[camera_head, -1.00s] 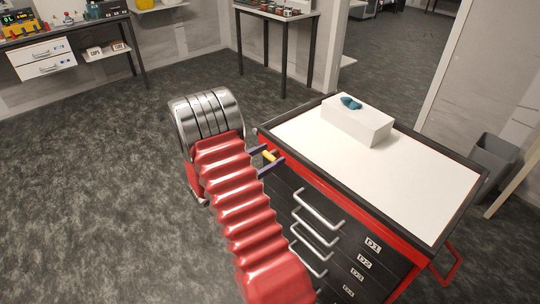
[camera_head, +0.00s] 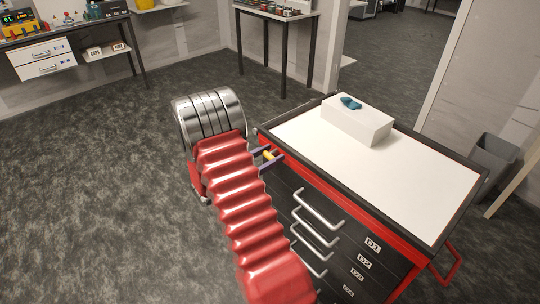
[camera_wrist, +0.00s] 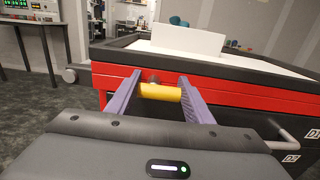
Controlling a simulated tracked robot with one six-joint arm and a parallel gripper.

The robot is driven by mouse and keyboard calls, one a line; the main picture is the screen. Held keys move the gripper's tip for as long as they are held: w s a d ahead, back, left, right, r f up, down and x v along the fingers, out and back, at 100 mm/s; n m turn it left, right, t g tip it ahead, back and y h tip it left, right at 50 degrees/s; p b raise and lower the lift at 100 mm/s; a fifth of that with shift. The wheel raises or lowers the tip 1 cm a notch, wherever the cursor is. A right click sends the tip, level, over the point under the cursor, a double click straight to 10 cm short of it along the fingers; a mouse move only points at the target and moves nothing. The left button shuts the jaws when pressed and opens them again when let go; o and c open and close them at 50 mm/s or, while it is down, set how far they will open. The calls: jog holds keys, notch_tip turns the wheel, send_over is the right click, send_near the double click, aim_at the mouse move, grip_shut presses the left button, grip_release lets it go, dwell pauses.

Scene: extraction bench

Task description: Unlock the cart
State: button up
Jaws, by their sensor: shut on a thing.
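The cart (camera_head: 405,185) is a red and black drawer cabinet with a white top, standing right of centre in the head view. Its red upper band also shows in the wrist view (camera_wrist: 245,92). A small yellow cylinder (camera_wrist: 160,92), like a key or lock knob, sits at the cart's red front near its left corner. My gripper (camera_wrist: 158,88) has its two purple fingers on either side of the yellow cylinder and is shut on it. In the head view my gripper (camera_head: 268,155) is at the cart's near left corner, partly hidden by my red arm.
A white box with a blue tissue (camera_head: 350,103) stands on the cart top. Silver drawer handles (camera_head: 318,210) stick out from the cart front. A grey bin (camera_head: 492,155) stands to the right. Benches line the back wall. The floor at left is clear.

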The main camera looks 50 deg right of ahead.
jog(key=shift+n, duration=0.3)
jog(key=n, duration=0.4)
jog(key=shift+w+r, duration=0.2)
jog(key=shift+w, duration=0.1)
jog(key=n, duration=0.4)
jog(key=shift+w+n, duration=0.3)
jog(key=shift+n, duration=0.1)
jog(key=n, duration=0.4)
jog(key=shift+w+n, duration=0.3)
jog(key=shift+w+f+n, duration=0.1)
jog(key=shift+f+n, duration=0.05)
jog(key=shift+n, duration=0.9)
jog(key=shift+w+f+n, duration=0.1)
jog(key=shift+f+n, duration=0.05)
jog(key=shift+n, duration=0.9)
jog(key=o, duration=1)
jog(key=shift+s+d, duration=0.1)
jog(key=shift+o, duration=0.2)
jog(key=w+a, duration=0.1)
jog(key=a, duration=1.2)
jog(key=shift+w+a, duration=0.3)
jog(key=shift+a, duration=0.1)
